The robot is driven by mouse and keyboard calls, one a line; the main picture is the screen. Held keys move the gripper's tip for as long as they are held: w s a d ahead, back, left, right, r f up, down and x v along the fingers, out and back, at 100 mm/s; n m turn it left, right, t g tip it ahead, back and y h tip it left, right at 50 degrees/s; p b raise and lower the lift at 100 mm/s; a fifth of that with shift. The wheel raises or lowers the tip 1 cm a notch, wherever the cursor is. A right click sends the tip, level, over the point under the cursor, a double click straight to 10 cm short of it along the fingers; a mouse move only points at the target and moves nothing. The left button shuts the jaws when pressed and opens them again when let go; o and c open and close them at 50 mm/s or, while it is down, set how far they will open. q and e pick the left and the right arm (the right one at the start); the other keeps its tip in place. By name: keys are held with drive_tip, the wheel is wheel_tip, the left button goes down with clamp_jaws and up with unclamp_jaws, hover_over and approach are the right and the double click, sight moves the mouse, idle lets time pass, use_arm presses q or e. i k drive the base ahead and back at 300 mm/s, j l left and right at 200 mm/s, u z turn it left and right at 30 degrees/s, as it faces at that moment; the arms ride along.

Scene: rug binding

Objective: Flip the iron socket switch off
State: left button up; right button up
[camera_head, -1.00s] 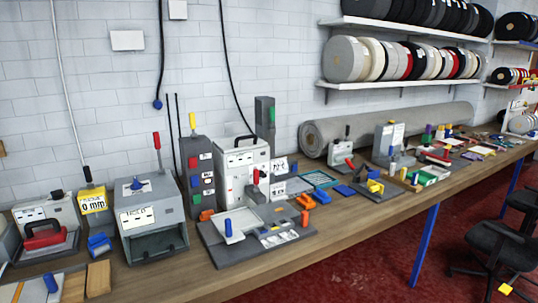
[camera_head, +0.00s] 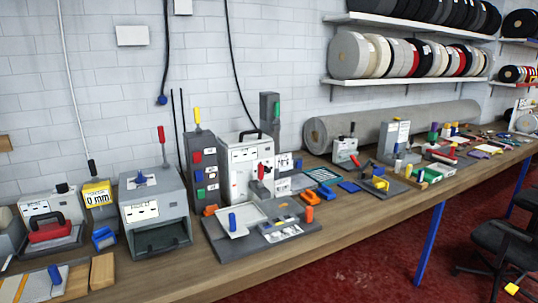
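A red iron-like tool with a black handle (camera_head: 48,230) sits on a grey base at the far left of the bench. Behind it is a white-fronted unit with a dark knob (camera_head: 62,188). Next to it is a yellow box marked "0 mm" (camera_head: 98,194), with a black piece at the end of a white cable (camera_head: 91,166) just above it. I cannot tell which part is the iron socket switch, or its position. Neither of my grippers is in view.
The wooden bench (camera_head: 265,262) runs from lower left to upper right. A grey machine with a red lever (camera_head: 155,205), a dark panel of coloured buttons (camera_head: 198,172) and a white machine (camera_head: 247,168) crowd its left half. Black chairs (camera_head: 495,245) stand at right.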

sight(198, 174)
drive_tip(key=i+l+u, duration=0.25)
drive_tip(key=i+l, duration=0.5)
drive_tip(key=i+l+u, duration=0.25)
drive_tip(key=i+l, duration=0.65)
